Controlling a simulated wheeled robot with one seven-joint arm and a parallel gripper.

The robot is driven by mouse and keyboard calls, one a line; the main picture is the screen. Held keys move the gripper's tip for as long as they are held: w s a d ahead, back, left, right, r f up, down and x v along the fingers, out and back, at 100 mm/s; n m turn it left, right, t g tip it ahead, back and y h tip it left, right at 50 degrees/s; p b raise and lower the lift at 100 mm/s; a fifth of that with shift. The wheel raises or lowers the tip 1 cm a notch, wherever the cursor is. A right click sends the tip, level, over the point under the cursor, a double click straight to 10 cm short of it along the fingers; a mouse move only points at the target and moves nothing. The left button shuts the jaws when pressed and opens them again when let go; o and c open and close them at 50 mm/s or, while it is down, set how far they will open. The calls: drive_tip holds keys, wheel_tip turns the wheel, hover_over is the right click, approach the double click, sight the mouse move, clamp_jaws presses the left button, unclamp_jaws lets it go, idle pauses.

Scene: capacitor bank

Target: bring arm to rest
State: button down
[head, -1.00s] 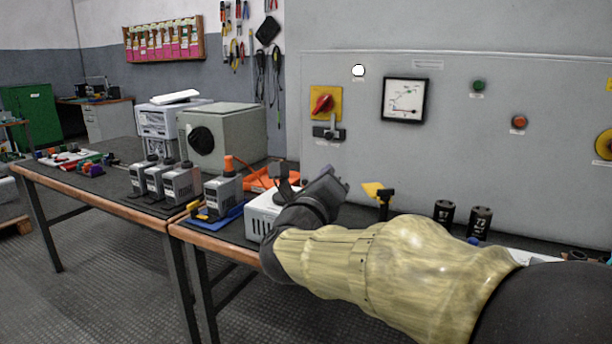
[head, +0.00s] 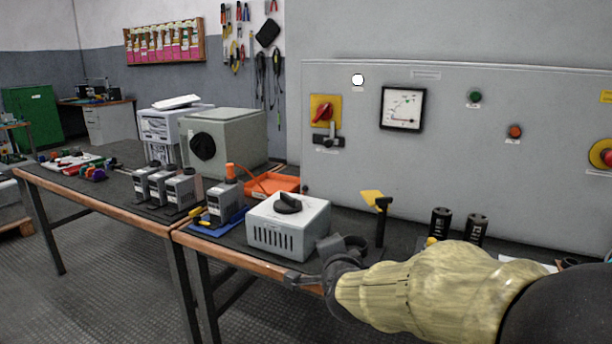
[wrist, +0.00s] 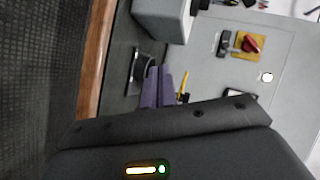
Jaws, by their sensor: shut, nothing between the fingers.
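My arm (head: 420,284), in a pale yellow sleeve, reaches in from the lower right of the head view. The fingers are partly hidden by the dark wrist housing in that view.
The grey panel (head: 350,180) with a red switch (head: 322,113) and a meter (head: 402,108) stands behind the bench. A yellow-topped black post (head: 381,215) and two black capacitors (head: 458,225) stand near my arm. Open floor (head: 110,285) lies left.

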drive_tip(key=s+d+f+n+g+p, duration=0.1)
drive_tip(key=s+d+f+n+g, duration=0.35)
drive_tip(key=s, duration=0.25)
drive_tip(key=s+d+f+n+g+h+p, duration=0.1)
drive_tip(key=s+d+f+n+g, duration=0.2)
drive_tip(key=s+f+n, duration=0.3)
drive_tip(key=s+d+f+n+g+p, duration=0.1)
drive_tip(key=s+d+f+n+g, duration=0.3)
drive_tip(key=s, duration=0.4)
drive_tip(key=w+p+v, duration=0.2)
drive_tip(key=p+v, duration=1)
drive_tip(key=w+r+p+v, duration=0.1)
drive_tip(key=w+p+v, duration=0.2)
drive_tip(key=p+v, duration=0.9)
drive_tip(key=w+a+p+v, duration=0.1)
drive_tip(key=w+p+v, duration=0.1)
drive_tip(key=p+v, duration=1)
drive_tip(key=shift+w+r+m+p, duration=0.35)
drive_tip(key=shift+w+m+p, duration=0.1)
drive_tip(key=shift+w+p, duration=0.4)
drive_tip(key=shift+s, duration=0.1)
